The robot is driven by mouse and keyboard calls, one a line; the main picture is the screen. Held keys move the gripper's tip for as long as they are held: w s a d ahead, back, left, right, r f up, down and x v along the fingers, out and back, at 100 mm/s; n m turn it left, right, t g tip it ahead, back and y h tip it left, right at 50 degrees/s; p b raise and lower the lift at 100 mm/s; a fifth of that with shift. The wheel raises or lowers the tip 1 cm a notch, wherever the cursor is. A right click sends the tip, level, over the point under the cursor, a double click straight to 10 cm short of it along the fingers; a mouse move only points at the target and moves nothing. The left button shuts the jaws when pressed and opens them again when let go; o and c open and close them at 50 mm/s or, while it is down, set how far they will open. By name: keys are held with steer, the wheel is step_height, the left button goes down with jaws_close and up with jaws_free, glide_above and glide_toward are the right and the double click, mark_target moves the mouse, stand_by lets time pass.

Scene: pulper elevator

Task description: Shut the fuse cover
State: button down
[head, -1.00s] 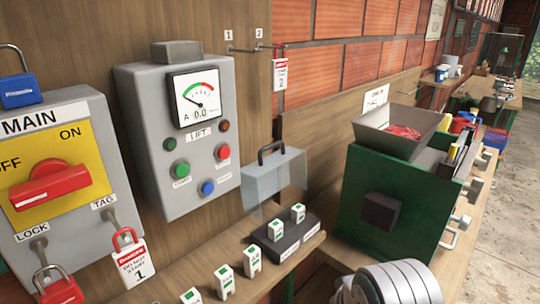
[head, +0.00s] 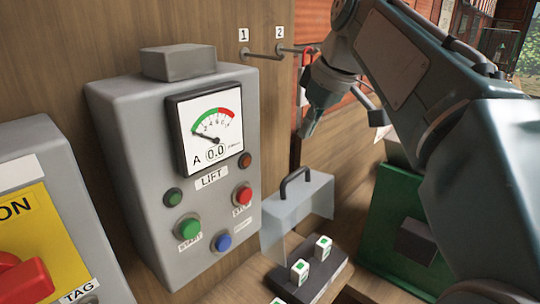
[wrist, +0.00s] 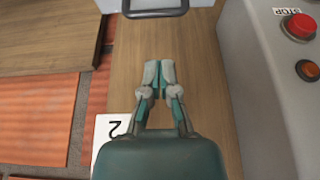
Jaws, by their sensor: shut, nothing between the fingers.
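The fuse cover (head: 287,218) is a clear grey box lid with a dark handle (head: 296,182). It stands raised at the back of the dark fuse block (head: 325,283), which holds two white-and-green fuses. In the wrist view the cover's handle (wrist: 155,13) shows at the top edge, with only a strip of the pale cover. My gripper (head: 306,131) hangs above the cover, pointing down, apart from it. In the wrist view my gripper (wrist: 158,68) has its fingers together, empty, short of the handle.
The grey lift box (head: 130,150) with its gauge and buttons is close on the left. A green machine (head: 390,225) stands to the right. Loose fuses (head: 278,301) lie in front. Hooks (head: 265,54) stick out of the wall behind my gripper.

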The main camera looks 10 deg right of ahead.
mark_target(298, 205)
steer(key=x, duration=0.9)
steer(key=shift+a, duration=0.25)
steer(key=shift+w+a+f, duration=0.1)
steer(key=shift+a+f, duration=0.15)
steer(key=shift+f, duration=0.15)
steer(key=shift+d, duration=0.1)
steer(key=shift+s+d+t, duration=0.3)
steer(key=shift+s+d, duration=0.05)
steer(key=shift+s, duration=0.15)
